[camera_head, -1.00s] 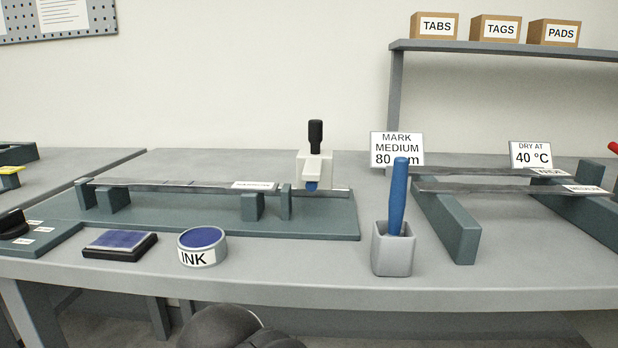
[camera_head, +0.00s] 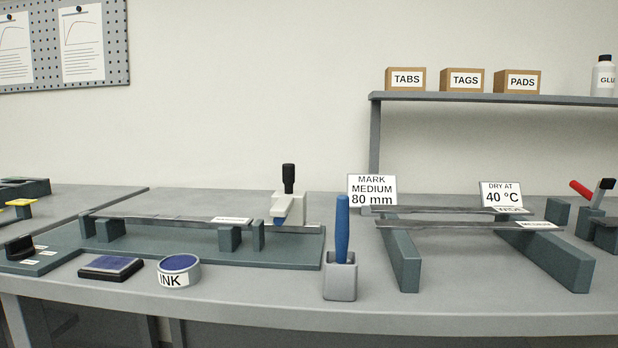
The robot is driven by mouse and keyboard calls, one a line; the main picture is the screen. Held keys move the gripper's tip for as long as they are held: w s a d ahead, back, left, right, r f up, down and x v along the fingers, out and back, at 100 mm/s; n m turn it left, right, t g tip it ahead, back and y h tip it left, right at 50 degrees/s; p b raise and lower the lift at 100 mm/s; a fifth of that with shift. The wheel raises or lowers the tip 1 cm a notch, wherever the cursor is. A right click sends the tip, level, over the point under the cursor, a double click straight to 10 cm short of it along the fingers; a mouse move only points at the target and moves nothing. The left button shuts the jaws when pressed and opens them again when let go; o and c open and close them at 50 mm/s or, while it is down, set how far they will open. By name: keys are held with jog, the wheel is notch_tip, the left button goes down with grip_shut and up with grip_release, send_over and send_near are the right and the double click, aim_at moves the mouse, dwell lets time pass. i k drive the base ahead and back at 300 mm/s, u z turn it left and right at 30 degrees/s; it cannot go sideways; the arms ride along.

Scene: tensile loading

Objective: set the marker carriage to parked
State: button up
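The marker carriage (camera_head: 289,208) is a white block with a black upright knob (camera_head: 288,179) on top and a blue tip below. It sits near the right end of the teal marking fixture (camera_head: 190,253), to the right of the last upright post. A flat grey strip (camera_head: 165,218) with a white label lies across the fixture's supports, left of the carriage. My gripper is not in view.
An ink pad (camera_head: 111,267), an ink tin (camera_head: 179,270) and a holder (camera_head: 341,279) with a blue pen (camera_head: 342,228) stand along the front. A rack (camera_head: 402,255) with labelled strips is at right. A black knob (camera_head: 19,248) is at far left.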

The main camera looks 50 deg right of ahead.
aim_at(288, 205)
jog(key=z, duration=1)
jog(key=k, duration=0.75)
jog(key=u, duration=0.95)
